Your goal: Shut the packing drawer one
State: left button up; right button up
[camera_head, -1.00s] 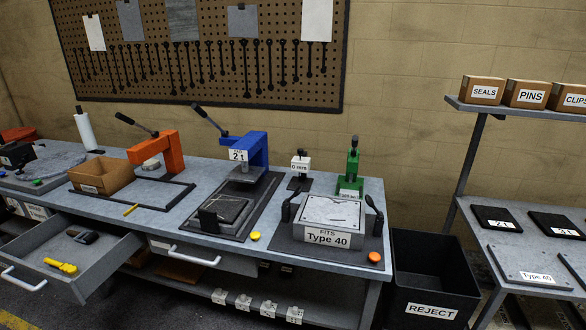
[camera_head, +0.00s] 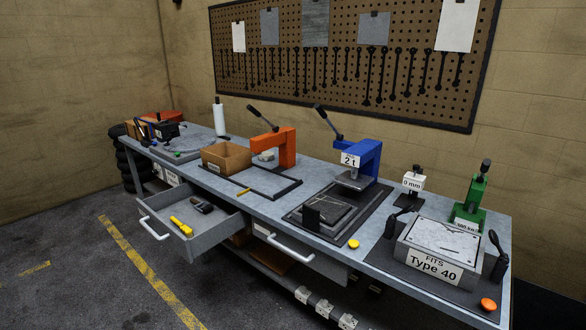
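An open grey drawer (camera_head: 226,223) sticks out from under the left half of the workbench in the head view. It has a white bar handle (camera_head: 153,228) on its front. A yellow tool (camera_head: 181,226) and a dark tool (camera_head: 202,206) lie inside it. A second drawer (camera_head: 302,258) to its right, also with a white handle (camera_head: 283,246), looks shut or nearly shut. I cannot read a label on the open drawer. Neither of my grippers is in view.
The grey workbench (camera_head: 260,205) carries an orange press (camera_head: 287,148), a blue press (camera_head: 369,158), a cardboard box (camera_head: 226,156) and a "Type 40" block (camera_head: 433,268). Several small labelled items sit on the lower shelf. The floor left of the drawer is clear, with yellow lines (camera_head: 140,265).

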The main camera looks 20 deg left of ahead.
aim_at(211, 228)
jog(key=u, duration=2.15)
jog(key=i, duration=1.65)
jog(key=z, duration=0.9)
jog(key=i, duration=0.8)
jog(key=z, duration=0.6)
